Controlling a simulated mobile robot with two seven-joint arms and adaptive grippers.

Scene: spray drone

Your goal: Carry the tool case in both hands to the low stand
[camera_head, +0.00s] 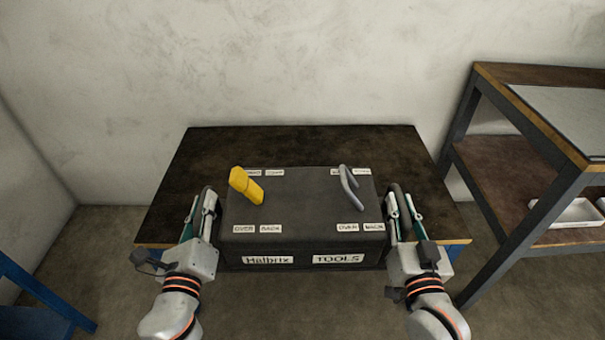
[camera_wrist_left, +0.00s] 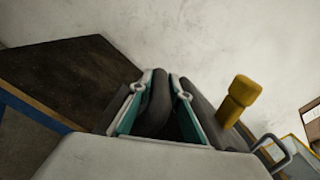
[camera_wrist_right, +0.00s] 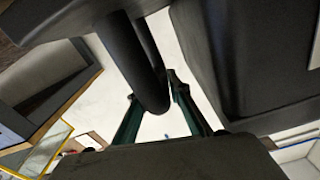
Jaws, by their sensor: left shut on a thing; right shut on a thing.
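The dark grey tool case (camera_head: 300,212), labelled "Halbrix TOOLS", is in the middle of the head view, level, over the dark-topped table (camera_head: 405,150). Its front face hangs past the table's front edge. I cannot tell whether its base touches the top. My left gripper (camera_head: 206,210) is shut on the black loop handle on the case's left side; this handle (camera_wrist_left: 158,105) shows between the fingers in the left wrist view. My right gripper (camera_head: 404,212) is shut on the right loop handle, and that handle (camera_wrist_right: 148,80) shows in the right wrist view.
A yellow object (camera_head: 246,186) and a bent grey metal piece (camera_head: 351,186) are on the case's lid. A taller metal-framed shelf (camera_head: 520,75) stands at the right, with a white tray (camera_head: 575,215) on it. A blue piece of furniture (camera_head: 35,300) is at lower left. A wall is behind.

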